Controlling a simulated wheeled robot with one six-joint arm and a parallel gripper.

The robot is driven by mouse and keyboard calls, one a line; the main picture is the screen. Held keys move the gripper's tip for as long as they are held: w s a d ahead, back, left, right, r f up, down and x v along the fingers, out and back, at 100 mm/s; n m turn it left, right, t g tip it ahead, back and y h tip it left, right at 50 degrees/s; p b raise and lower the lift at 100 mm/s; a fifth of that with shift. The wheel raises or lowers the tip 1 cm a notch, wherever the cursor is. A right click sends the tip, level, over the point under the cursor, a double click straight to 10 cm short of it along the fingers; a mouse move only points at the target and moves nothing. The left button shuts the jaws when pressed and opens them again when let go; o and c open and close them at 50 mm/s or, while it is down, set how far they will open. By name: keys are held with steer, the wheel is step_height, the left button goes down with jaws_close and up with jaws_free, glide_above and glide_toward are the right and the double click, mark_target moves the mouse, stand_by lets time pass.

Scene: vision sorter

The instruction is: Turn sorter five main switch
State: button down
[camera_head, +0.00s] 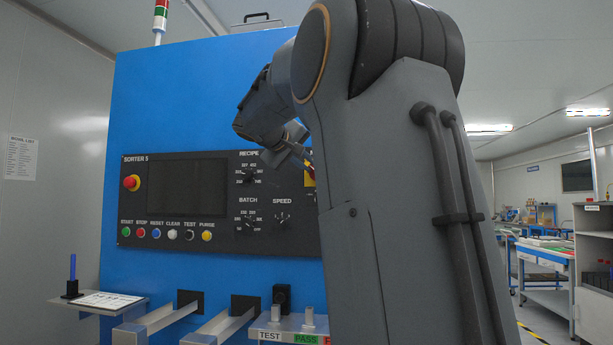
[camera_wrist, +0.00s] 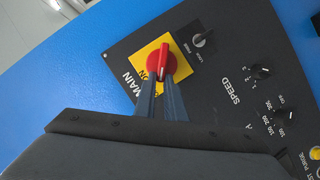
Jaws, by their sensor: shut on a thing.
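The main switch (camera_wrist: 164,60) is a red rotary handle on a yellow plate (camera_wrist: 178,71) marked MAIN in the wrist view. My gripper (camera_wrist: 161,84) reaches up to it from below, its two fingers shut on the near part of the red handle. In the head view, my gripper (camera_head: 300,154) is at the right side of the SORTER 5 panel (camera_head: 138,200). There my arm hides most of the main switch, and only an edge of its yellow plate (camera_head: 308,176) shows.
The panel also carries a RECIPE knob (camera_head: 248,175), a BATCH knob (camera_head: 247,219), a SPEED knob (camera_head: 282,218) and a red emergency button (camera_head: 131,182). A small key switch (camera_wrist: 199,40) sits close beside the main switch. Metal chutes (camera_head: 222,325) stick out below.

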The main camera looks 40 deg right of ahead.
steer(key=n+h+b, duration=0.1)
steer(key=n+b, duration=0.1)
steer(key=f+n+h+b, duration=0.1)
steer(key=n+b, duration=0.1)
steer(key=b, duration=0.1)
steer(key=f+n+h+b, duration=0.1)
steer(key=n+b, duration=0.1)
steer(key=b, duration=0.1)
steer(key=shift+w+a+f+n, duration=0.25)
steer(key=shift+w+a+n, duration=0.05)
steer(key=shift+w+n, duration=0.1)
steer(key=shift+b, duration=0.3)
steer(key=c, duration=1.8)
jaws_free()
steer(key=shift+s, duration=0.1)
steer(key=shift+a, duration=0.1)
steer(key=b+v, duration=0.1)
steer(key=v, duration=0.6)
steer(key=shift+a, duration=0.3)
steer(key=shift+f, duration=0.1)
